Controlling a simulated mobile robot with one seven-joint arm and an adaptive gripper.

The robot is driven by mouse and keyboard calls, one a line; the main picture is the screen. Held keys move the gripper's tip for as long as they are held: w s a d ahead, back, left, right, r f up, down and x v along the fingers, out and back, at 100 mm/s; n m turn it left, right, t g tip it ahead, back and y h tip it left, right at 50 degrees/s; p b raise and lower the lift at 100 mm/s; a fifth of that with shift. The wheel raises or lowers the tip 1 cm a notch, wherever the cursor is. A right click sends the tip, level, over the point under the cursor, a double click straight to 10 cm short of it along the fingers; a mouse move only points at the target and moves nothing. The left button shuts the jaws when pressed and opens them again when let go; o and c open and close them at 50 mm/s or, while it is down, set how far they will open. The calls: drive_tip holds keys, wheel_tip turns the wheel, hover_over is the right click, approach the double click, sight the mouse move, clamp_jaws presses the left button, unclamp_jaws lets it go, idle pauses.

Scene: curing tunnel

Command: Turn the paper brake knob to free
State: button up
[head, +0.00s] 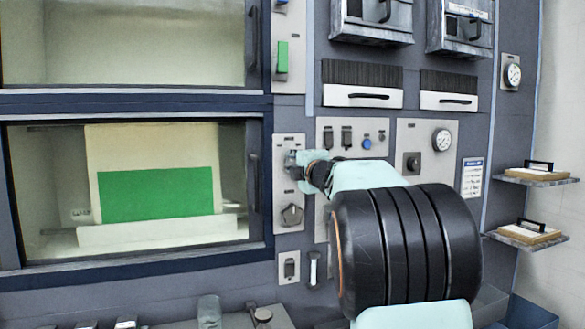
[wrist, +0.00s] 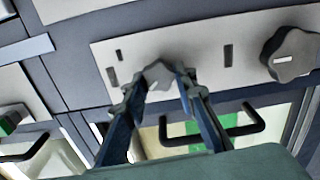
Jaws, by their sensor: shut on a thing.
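A grey lobed knob (wrist: 158,75) sits on a pale narrow panel (wrist: 200,58). My gripper (wrist: 161,89) is shut on this knob, with one blue-grey finger on each side of it in the wrist view. In the head view my gripper (head: 303,163) reaches the upper part of the panel (head: 283,186) right of the lower window, and largely hides the held knob. Small dark marks lie on both sides of the knob. Their wording is not readable, so I cannot tell which mark is free. A second, similar knob (head: 292,214) is below the held one; it also shows in the wrist view (wrist: 293,53).
The lower window's dark handle (head: 254,180) stands close left of my gripper. A panel with switches and a blue button (head: 367,143) and a gauge (head: 442,140) lie to the right. A green switch (head: 282,58) is above. Two small shelves (head: 525,238) project at far right.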

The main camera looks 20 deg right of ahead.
drive_tip(key=shift+f+n, duration=0.1)
drive_tip(key=shift+n, duration=0.5)
drive_tip(key=o, duration=1.2)
drive_tip(key=s, duration=1.2)
drive_tip(key=shift+d, duration=0.25)
